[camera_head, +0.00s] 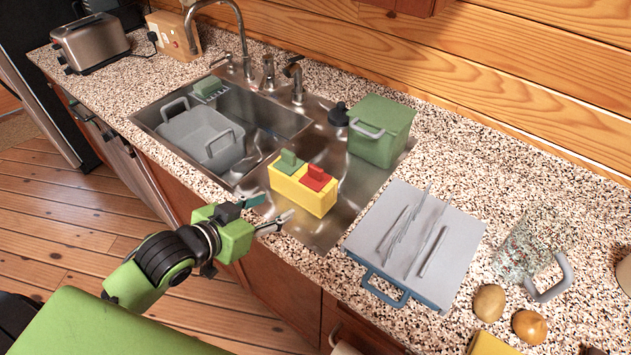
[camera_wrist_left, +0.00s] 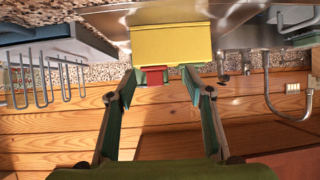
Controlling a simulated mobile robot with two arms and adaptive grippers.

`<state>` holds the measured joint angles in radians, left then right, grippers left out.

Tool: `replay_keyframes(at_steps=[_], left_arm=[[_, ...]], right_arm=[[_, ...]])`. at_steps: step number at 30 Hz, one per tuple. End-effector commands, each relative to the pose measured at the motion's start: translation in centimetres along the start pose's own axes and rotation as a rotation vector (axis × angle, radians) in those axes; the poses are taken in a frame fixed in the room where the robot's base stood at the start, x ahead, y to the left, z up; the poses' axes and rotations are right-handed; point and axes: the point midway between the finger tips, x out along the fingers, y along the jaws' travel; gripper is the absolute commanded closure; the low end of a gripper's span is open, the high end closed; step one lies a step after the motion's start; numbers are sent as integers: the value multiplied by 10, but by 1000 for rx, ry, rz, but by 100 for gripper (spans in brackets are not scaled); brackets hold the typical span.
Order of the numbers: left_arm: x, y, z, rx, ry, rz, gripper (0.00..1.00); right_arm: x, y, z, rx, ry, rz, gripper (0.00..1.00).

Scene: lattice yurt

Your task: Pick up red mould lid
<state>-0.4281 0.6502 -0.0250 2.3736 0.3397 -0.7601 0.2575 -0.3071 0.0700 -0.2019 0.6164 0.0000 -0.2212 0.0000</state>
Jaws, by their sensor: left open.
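The red mould lid (camera_head: 315,179) has a raised grip and sits on the right half of a yellow mould block (camera_head: 300,198). A green lid (camera_head: 288,162) covers the left half. The block stands on the steel sink surface. My left gripper (camera_head: 273,212) is open and empty, just in front and to the left of the block, apart from the red lid. In the left wrist view the yellow block (camera_wrist_left: 172,44) lies beyond the open fingers (camera_wrist_left: 160,82), with the red lid (camera_wrist_left: 153,76) partly visible below it. My right gripper is out of view.
A green container (camera_head: 381,132) stands behind the block. A grey tub (camera_head: 204,138) sits in the sink basin at left, near the faucet (camera_head: 222,35).

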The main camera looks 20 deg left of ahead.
Motion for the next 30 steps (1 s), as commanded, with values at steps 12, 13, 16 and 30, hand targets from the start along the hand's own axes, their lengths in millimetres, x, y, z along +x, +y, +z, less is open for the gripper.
replay_keyframes(at_steps=[12,13,16,30], left_arm=[[18,3,-53,5,124,57,53],[23,4,-54,7,124,57,53],[41,4,-56,4,123,56,53],[84,9,-60,6,120,57,53]], right_arm=[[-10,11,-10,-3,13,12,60],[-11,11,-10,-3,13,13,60],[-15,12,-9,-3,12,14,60],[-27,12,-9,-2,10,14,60]])
